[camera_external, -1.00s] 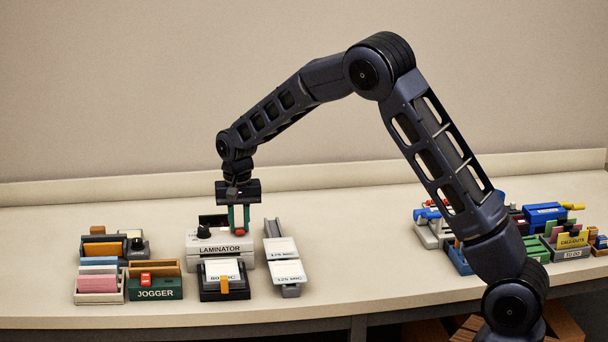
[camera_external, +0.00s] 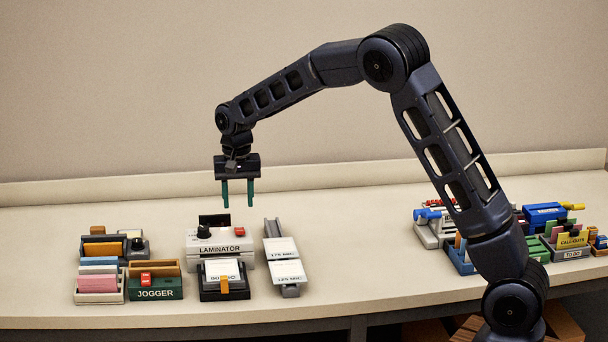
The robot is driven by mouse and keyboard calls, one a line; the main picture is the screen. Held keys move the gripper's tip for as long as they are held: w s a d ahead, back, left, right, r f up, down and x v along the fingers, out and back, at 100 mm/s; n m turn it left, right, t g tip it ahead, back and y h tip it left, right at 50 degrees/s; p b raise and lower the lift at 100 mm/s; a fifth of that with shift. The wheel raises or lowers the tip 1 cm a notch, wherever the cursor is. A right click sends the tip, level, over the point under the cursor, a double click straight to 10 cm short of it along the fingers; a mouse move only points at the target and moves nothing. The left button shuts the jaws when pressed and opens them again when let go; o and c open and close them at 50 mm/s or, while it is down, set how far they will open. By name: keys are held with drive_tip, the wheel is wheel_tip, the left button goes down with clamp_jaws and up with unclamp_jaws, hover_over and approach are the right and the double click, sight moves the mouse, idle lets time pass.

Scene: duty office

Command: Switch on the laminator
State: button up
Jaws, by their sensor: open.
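The laminator (camera_external: 221,249) is a white box with its name on the front, standing on the desk left of centre. A black knob (camera_external: 204,232) is on its top left and a small red button or switch (camera_external: 239,232) on its top right. Whether the laminator is on cannot be told. My gripper (camera_external: 238,206) hangs above the laminator, pointing down, with its two green fingers apart and nothing between them. Its fingertips are clear of the red switch.
A black holder with cards (camera_external: 224,287) stands in front of the laminator. A grey rack with cards (camera_external: 287,272) is to its right and the green jogger (camera_external: 155,290) to its left. Several office items crowd the right side. The desk between is free.

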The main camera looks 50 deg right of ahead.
drive_tip(key=shift+r, duration=2)
drive_tip(key=shift+s+r, duration=0.1)
drive_tip(key=shift+s, duration=0.05)
drive_tip(key=s+r+n+t, duration=0.1)
drive_tip(key=s+r, duration=0.4)
drive_tip(key=s, duration=0.4)
drive_tip(key=s+r+n+y, duration=0.15)
drive_tip(key=s+r, duration=0.25)
drive_tip(key=s, duration=0.4)
drive_tip(key=s+r+n+t+h, duration=0.1)
drive_tip(key=s+r+n, duration=0.1)
drive_tip(key=s+r, duration=0.5)
drive_tip(key=s+f+n+t, duration=0.1)
drive_tip(key=s+f+n, duration=0.1)
drive_tip(key=s, duration=1.1)
drive_tip(key=s+a+f+n+t, duration=0.1)
drive_tip(key=s+f+n, duration=0.1)
drive_tip(key=s, duration=1.1)
drive_tip(key=shift+s+a+f, duration=0.25)
drive_tip(key=shift+s+f, duration=0.05)
drive_tip(key=shift+f, duration=0.55)
drive_tip(key=shift+n, duration=0.25)
